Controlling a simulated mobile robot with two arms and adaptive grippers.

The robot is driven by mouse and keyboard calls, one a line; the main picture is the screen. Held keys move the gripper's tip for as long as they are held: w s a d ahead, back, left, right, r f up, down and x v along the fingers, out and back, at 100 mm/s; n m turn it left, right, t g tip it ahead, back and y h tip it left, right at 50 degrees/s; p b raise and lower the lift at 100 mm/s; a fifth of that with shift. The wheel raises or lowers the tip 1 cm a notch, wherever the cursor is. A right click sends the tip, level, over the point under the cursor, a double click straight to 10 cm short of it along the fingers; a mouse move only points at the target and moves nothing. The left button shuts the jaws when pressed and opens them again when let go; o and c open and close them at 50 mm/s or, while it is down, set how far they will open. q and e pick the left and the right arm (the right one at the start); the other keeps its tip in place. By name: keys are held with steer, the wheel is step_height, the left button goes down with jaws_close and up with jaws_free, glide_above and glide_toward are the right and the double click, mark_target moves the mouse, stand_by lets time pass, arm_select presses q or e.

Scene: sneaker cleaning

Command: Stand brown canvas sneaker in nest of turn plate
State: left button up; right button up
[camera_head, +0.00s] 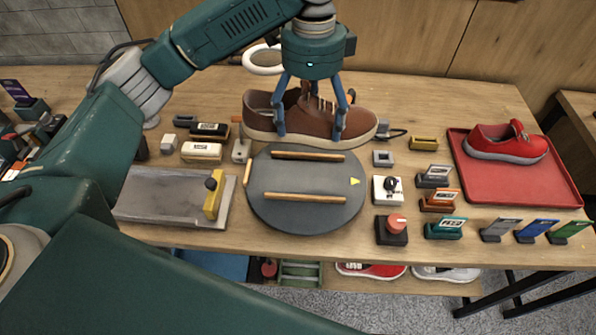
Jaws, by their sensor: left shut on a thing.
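The brown canvas sneaker (323,122) has a pale sole and points its toe to the right. My left gripper (310,134) comes down from above and is shut on it, with blue fingers at its near side. The turn plate (300,178) is a dark grey disc with two wooden rails (306,197) across it, a short wooden piece at its left edge and a yellow arrow mark at its right. The sneaker is at the plate's far edge, beyond the far rail; whether its sole touches anything is unclear. My right gripper is not in view.
A red tray (480,190) with a red sneaker (505,142) stands at the right. Buttons, small blocks and labelled card holders (446,228) fill the space right of the plate. A grey tray (160,190) with a yellow-handled tool (213,196) lies left. Brushes (201,151) stand behind it.

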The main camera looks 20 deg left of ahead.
arm_select(q)
step_height(320, 180, down, 14)
steer(key=shift+r+p, duration=0.25)
steer(key=shift+p, duration=0.7)
steer(key=shift+f+p, duration=0.3)
steer(key=shift+f, duration=1.7)
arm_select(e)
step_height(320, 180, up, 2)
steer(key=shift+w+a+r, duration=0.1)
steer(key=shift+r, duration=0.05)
arm_select(q)
steer(key=shift+d+f, duration=0.1)
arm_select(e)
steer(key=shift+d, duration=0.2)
arm_select(q)
steer(key=o, duration=1.7)
steer(key=shift+o, duration=0.2)
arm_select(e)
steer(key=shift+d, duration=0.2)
